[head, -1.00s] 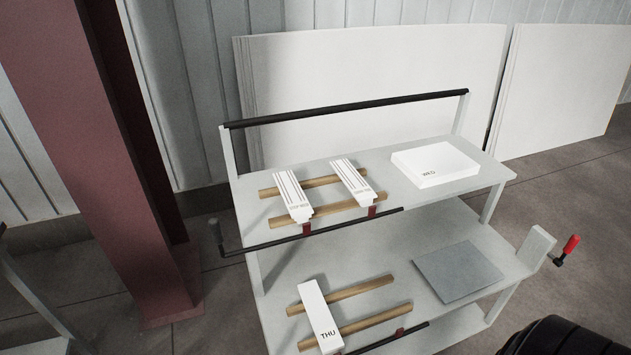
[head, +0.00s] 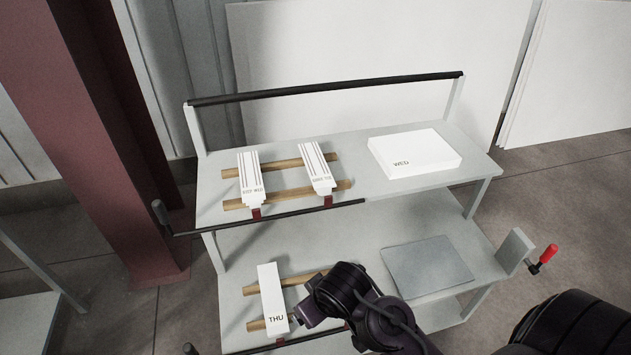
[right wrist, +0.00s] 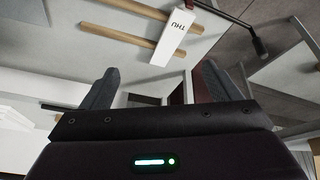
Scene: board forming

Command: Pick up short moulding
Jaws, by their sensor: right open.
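Two white grooved moulding pieces lie on wooden strips on the upper shelf in the head view: a left one (head: 251,174) and a right one (head: 317,169). Their printed labels are too small to read surely, so I cannot tell which is the short one. A plain white piece marked THU (head: 271,297) lies across strips on the lower shelf; it also shows in the right wrist view (right wrist: 171,37). My right gripper (right wrist: 156,85) is open and empty, apart from the THU piece. In the head view my right arm is over the lower shelf's front. My left gripper is not in view.
A white block marked WED (head: 415,153) sits at the upper shelf's right. A grey flat panel (head: 440,267) lies on the lower shelf. A black bar (head: 280,217) runs along the upper shelf's front. A red-handled clamp (head: 545,256) sticks out at right.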

